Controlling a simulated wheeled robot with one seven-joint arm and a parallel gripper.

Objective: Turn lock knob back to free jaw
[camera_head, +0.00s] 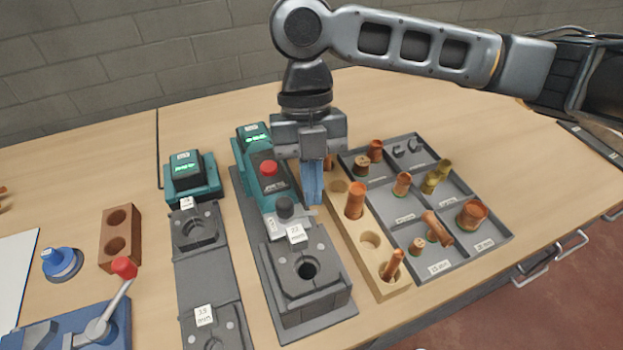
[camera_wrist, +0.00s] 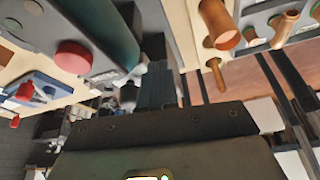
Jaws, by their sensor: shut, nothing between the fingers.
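A dark round knob (camera_head: 285,206) stands on the teal machine (camera_head: 258,195), between its red button (camera_head: 268,168) and the grey jaw block (camera_head: 310,290) with a round hole. I take it to be the lock knob, but its turn position cannot be read. My gripper (camera_head: 312,200) points down with its blue fingers shut and empty. The fingers are just to the right of the knob in the head view; whether they touch anything is unclear. In the wrist view the fingers (camera_wrist: 160,88) are dark, and the red button (camera_wrist: 73,57) shows to their left.
A wooden holder (camera_head: 335,205) with copper pieces stands right of the machine, close to my fingers. Beyond it is a grey sectioned tray (camera_head: 478,252) of fittings. A second teal machine (camera_head: 190,180) and a blue clamp (camera_head: 85,325) are at left.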

